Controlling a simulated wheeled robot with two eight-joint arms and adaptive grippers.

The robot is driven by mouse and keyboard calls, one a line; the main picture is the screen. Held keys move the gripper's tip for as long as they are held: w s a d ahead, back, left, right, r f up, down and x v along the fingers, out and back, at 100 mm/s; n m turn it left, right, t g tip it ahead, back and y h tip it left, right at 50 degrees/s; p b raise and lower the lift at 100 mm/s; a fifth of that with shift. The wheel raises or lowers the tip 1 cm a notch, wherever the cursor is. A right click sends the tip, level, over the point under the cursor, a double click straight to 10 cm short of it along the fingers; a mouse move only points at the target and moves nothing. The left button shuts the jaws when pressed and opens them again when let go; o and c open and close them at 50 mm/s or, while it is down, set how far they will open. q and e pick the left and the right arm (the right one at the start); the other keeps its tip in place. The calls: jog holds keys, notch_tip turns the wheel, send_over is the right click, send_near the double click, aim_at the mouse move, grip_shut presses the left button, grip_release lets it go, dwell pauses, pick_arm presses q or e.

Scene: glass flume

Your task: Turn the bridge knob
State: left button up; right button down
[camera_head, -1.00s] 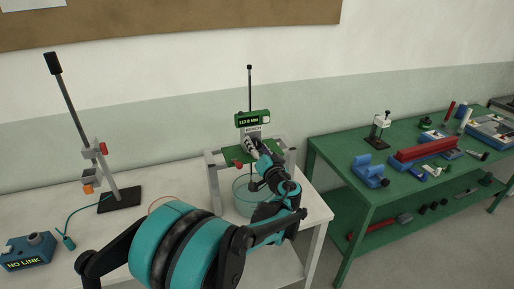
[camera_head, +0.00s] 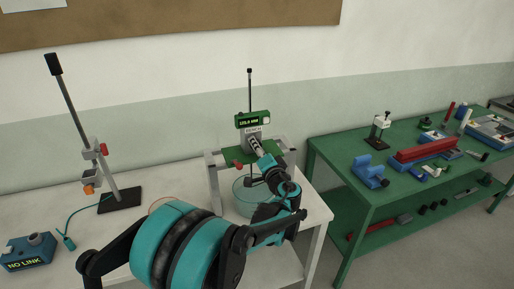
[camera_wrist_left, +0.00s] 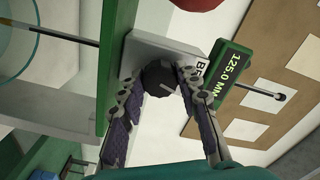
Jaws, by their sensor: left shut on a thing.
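The bridge is a green crossbar (camera_head: 232,156) on light grey posts over a round glass vessel (camera_head: 242,199). A grey block (camera_head: 252,130) on it carries a green display (camera_head: 253,118), which reads 125.0 MM in the left wrist view (camera_wrist_left: 232,75). The dark round bridge knob (camera_wrist_left: 160,77) sticks out of the block's face in that view. My left gripper (camera_head: 256,146) is shut on the knob, with one finger on either side of it; the fingers also show in the left wrist view (camera_wrist_left: 160,88). In the head view the gripper hides the knob. My right gripper is not in view.
A red knob (camera_head: 238,163) sits at the bridge's front left. A thin rod (camera_head: 250,88) rises above the display. A clamp stand (camera_head: 119,199) and a blue box (camera_head: 28,251) reading NO LINK stand on the left. A green bench (camera_head: 345,165) with several tools is on the right.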

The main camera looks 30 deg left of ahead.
pick_arm(q)
jog(key=o, duration=1.2)
jog(key=shift+c, duration=0.2)
jog(key=shift+d, duration=0.1)
jog(key=v, duration=1.2)
